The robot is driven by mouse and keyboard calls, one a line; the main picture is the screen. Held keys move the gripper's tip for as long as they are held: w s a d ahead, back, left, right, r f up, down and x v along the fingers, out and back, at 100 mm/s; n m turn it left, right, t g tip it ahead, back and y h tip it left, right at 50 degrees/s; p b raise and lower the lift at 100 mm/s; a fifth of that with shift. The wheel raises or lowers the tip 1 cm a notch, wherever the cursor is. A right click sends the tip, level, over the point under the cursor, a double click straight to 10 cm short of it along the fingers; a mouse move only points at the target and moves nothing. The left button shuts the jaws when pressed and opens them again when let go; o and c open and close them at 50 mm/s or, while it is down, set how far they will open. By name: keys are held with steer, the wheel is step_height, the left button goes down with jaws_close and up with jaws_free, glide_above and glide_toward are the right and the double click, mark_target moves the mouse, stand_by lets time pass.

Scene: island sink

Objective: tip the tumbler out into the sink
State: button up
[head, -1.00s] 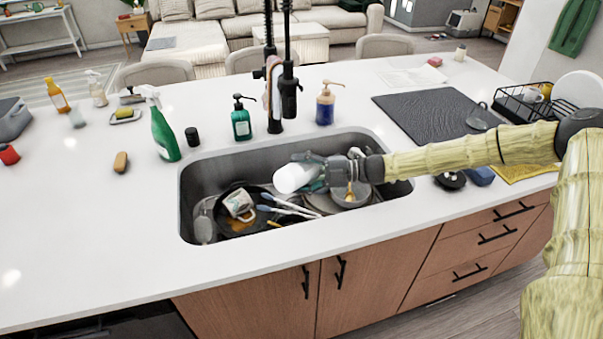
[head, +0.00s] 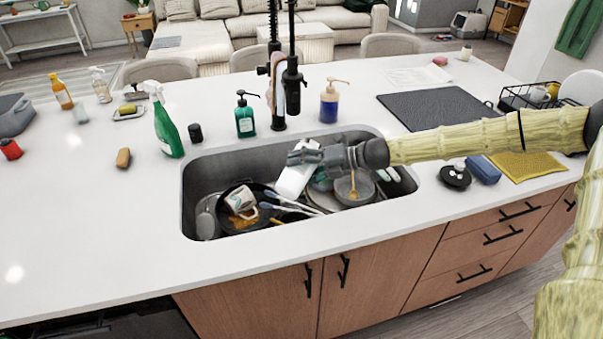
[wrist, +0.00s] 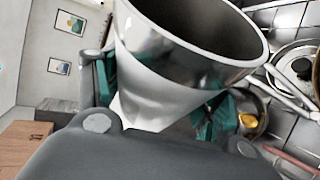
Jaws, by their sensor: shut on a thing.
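The white tumbler (head: 293,180) is in my gripper (head: 303,160), above the sink (head: 213,166). In the head view it is tilted, its lower end leaning down and left toward the dishes. In the wrist view the tumbler (wrist: 185,60) is large, with a shiny metal rim band and a grey inside; its mouth is turned toward the sink side. My gripper's teal pads (wrist: 215,118) press on both sides of it. The part of its inside that I see looks empty; the deepest part is hidden. No falling liquid shows.
The sink holds a dark pan (head: 250,217) with a patterned mug (head: 240,200), a bowl with a spoon (head: 352,190), and brushes. The black faucet (head: 290,85) stands behind the sink. Soap bottles (head: 244,117) line the rear edge. The counter at front left is clear.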

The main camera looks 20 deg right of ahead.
mark_target(310, 144)
steer(key=n, duration=0.1)
steer(key=r+n+t+h, duration=0.1)
steer(key=n+t+h, duration=0.1)
steer(key=shift+w+d+r+n+b, duration=0.25)
steer(key=shift+w+d+n+b, duration=0.05)
steer(key=shift+w+d, duration=0.1)
steer(key=r+n+t+h, duration=0.1)
steer(key=w+d+r+n+t+h, duration=0.1)
steer(key=r+n, duration=0.1)
steer(key=shift+d+h+b, duration=0.1)
steer(key=shift+h+b, duration=0.2)
steer(key=shift+b, duration=0.1)
steer(key=r, duration=0.1)
steer(key=d+r+n+t, duration=0.1)
steer(key=r, duration=0.1)
steer(key=w+r+n+h, duration=0.1)
steer(key=shift+d+r+t+b, duration=0.15)
steer(key=shift+d+t+b, duration=0.05)
steer(key=shift+t+b, duration=0.2)
steer(key=shift+d+r+n, duration=0.2)
steer(key=shift+r+n, duration=0.1)
steer(key=shift+r, duration=0.45)
